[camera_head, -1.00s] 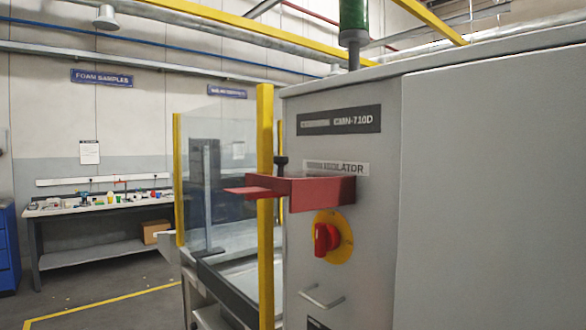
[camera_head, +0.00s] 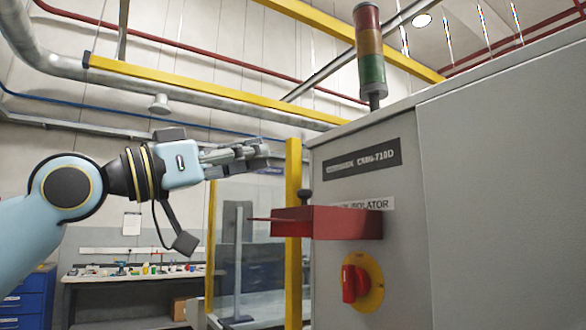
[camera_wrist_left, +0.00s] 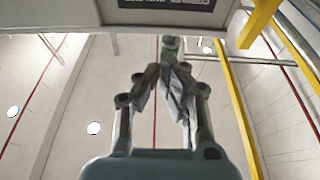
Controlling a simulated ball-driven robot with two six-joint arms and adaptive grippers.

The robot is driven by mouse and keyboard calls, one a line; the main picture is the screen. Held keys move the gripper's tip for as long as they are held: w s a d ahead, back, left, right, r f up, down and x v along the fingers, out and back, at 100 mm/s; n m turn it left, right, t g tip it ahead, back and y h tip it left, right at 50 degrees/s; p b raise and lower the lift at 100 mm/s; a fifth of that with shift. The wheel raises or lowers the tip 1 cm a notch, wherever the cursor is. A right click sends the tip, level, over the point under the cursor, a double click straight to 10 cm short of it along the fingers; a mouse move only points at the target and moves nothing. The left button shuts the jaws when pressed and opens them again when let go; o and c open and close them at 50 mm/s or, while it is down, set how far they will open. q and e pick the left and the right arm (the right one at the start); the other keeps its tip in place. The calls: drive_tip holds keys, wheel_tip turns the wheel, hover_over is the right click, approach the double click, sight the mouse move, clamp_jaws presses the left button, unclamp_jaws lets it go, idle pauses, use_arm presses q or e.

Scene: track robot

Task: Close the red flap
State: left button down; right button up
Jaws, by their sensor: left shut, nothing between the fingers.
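The red flap (camera_head: 345,222) sticks out from the grey machine's front, below the isolator label, with a thin red plate reaching left from it. A red rotary switch on a yellow disc (camera_head: 372,283) is below it. My left gripper (camera_head: 262,155) comes in from the left, above and left of the flap, apart from it. Its fingers are shut and empty; they also show in the wrist view (camera_wrist_left: 172,48), where the flap is not seen. My right gripper is not in view.
The grey machine (camera_head: 500,200) fills the right side, with a signal light tower (camera_head: 369,50) on top. A yellow post (camera_head: 293,190) and a clear guard panel (camera_head: 240,245) stand left of it. A workbench (camera_head: 130,275) is against the back wall.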

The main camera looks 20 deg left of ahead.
use_arm(q)
drive_tip(key=p+x, duration=0.2)
drive_tip(key=x, duration=0.5)
drive_tip(key=shift+w+d+p, duration=0.15)
drive_tip(key=shift+w+p, duration=0.15)
drive_tip(key=shift+p, duration=0.05)
wheel_tip(320, 180, down, 3)
drive_tip(key=shift+s+r, duration=0.1)
drive_tip(key=shift+f, duration=0.6)
drive_tip(key=shift+a, duration=0.2)
